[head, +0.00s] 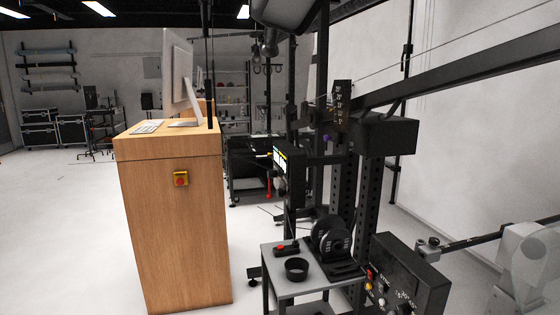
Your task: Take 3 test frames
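A black control box (400,275) with several knobs and a red switch stands at the lower right. A dark unit with a lit yellow-green display (288,168) is mounted on the black rig in the middle. Neither of my grippers shows in the head view. No turntable or camera can be made out for certain.
A long black beam (470,65) crosses the upper right. The white floor (60,240) at the left is clear.

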